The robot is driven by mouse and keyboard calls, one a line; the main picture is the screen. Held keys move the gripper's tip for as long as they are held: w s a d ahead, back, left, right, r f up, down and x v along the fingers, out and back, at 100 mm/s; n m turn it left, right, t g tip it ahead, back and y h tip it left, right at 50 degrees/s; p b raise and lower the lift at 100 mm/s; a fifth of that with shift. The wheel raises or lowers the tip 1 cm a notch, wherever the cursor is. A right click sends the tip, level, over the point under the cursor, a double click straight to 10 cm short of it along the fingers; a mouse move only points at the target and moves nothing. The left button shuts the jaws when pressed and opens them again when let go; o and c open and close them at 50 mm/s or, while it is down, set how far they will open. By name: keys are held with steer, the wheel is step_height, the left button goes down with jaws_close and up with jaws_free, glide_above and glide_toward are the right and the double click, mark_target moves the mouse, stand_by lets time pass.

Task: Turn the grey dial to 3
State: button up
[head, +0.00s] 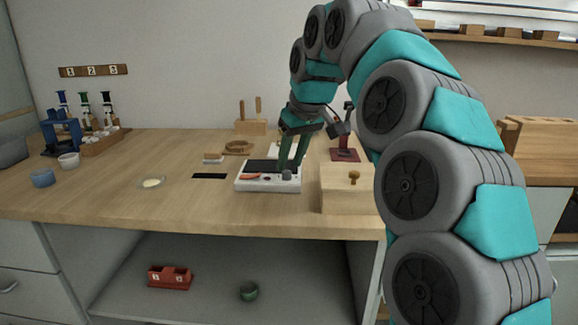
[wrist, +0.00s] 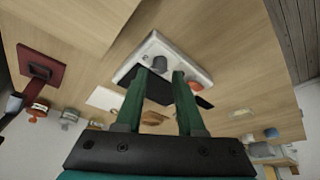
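The grey dial (head: 287,175) is a small round knob on the front right of a white device (head: 262,184) on the wooden table. In the wrist view the dial (wrist: 159,63) shows between and just past my green fingertips. My gripper (head: 292,168) points down over the device. Its two fingers stand apart in the wrist view (wrist: 160,73), with nothing gripped. I cannot tell whether the tips are level with the dial or above it. The dial's marks and setting are too small to read.
A wooden box with a brass knob (head: 354,177) stands close on the right. A dark red stand (head: 345,155) is behind it. The table left of the device is mostly clear around a black strip (head: 209,176).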

steer(key=shift+v, duration=2.65)
